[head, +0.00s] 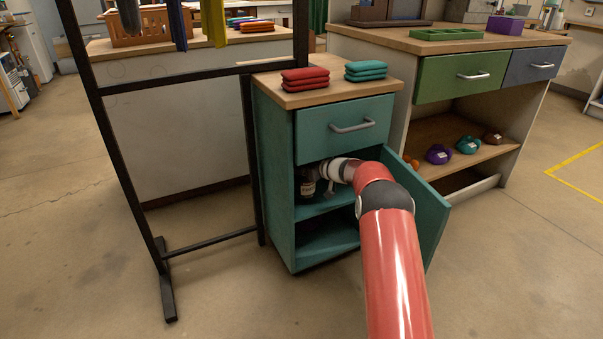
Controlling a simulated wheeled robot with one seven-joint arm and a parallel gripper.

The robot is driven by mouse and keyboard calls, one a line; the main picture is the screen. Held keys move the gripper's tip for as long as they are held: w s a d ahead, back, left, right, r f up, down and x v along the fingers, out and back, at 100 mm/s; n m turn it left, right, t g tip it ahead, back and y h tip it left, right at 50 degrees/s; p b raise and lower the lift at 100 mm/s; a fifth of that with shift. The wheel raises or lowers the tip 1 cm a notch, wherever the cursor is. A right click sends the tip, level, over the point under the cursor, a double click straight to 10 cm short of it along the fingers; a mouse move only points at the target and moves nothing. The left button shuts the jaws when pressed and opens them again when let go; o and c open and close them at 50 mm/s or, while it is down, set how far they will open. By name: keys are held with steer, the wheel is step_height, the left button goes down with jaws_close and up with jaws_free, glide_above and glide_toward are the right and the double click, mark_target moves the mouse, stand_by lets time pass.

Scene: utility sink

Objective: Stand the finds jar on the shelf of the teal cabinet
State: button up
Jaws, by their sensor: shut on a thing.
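The finds jar (306,187) is a small dark jar with a pale label, seen inside the teal cabinet (274,172). It looks upright, in the upper compartment near the left wall, just over the shelf (318,205). I cannot tell whether its base touches the shelf. My gripper (315,174) reaches in through the open front and is shut on the jar from the right. The fingers are small and partly hidden in shadow. The cabinet door (432,222) stands open on the right, and my arm passes in front of the opening.
The teal drawer (345,127) above the compartment is shut. Folded red cloths (305,80) and teal cloths (366,71) lie on the cabinet top. A black rack (130,180) stands close on the left. A counter with a green drawer (468,75) is behind right.

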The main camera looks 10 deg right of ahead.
step_height(320, 180, down, 3)
steer(key=shift+f, duration=0.2)
jaws_close()
steer(key=o, duration=1.6)
jaws_free()
steer(key=shift+f, duration=0.1)
